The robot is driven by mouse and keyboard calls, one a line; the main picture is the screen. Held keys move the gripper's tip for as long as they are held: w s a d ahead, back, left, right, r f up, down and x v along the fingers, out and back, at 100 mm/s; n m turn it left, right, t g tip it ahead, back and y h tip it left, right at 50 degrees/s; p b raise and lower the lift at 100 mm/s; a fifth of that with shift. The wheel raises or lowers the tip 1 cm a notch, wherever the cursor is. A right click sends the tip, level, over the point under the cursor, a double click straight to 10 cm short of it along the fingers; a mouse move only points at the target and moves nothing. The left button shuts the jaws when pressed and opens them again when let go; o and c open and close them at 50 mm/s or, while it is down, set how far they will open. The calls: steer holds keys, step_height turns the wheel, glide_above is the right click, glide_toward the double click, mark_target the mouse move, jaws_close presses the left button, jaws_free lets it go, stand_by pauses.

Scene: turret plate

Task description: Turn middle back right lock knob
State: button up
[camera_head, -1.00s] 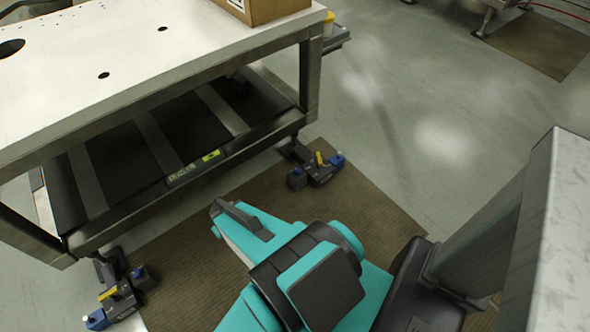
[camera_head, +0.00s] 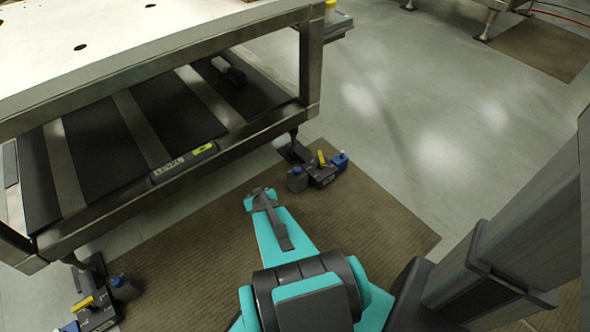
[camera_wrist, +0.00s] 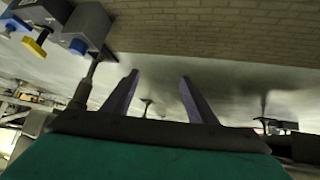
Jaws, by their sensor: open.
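A dark lock unit (camera_head: 321,175) stands on the mat by the foot of the table's right leg in the head view. It has a yellow knob (camera_head: 321,157) in the middle, with a blue knob (camera_head: 340,160) and a blue-grey block (camera_head: 297,179) on either side. In the wrist view, which looks upside down, the yellow knob (camera_wrist: 37,43) shows at the upper left, next to a blue-grey block (camera_wrist: 85,30). My gripper (camera_head: 259,192) is low over the mat, left of the lock unit and apart from it. In the wrist view my gripper (camera_wrist: 158,77) is open and empty.
A second lock unit (camera_head: 95,305) with a yellow knob is at the lower left leg. The metal table (camera_head: 230,117) with its low shelf stands behind my gripper. A brown mat (camera_head: 375,215) lies below, and the floor to the right is clear.

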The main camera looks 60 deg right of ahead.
steer(key=s+d+f+m+t+h+b, duration=0.1)
steer(key=d+f+t+b, duration=0.15)
steer(key=d+b, duration=0.3)
steer(key=s+d+f+t+h+b, duration=0.1)
steer(key=d+f+h+b, duration=0.2)
steer(key=d, duration=0.4)
steer(key=t+b, duration=0.4)
steer(key=b, duration=0.8)
glide_toward(297, 171)
steer(key=shift+w+d+f+h, duration=0.15)
steer(key=shift+w+d+h, duration=0.2)
steer(key=shift+d, duration=0.25)
steer(key=shift+w, duration=0.15)
steer(key=b+x, duration=0.4)
steer(key=x, duration=0.9)
steer(key=shift+w+d+f+b, duration=0.1)
steer(key=shift+w+d+b, duration=0.1)
steer(key=shift+w+b, duration=0.15)
steer(key=shift+c, duration=0.2)
steer(key=c, duration=1)
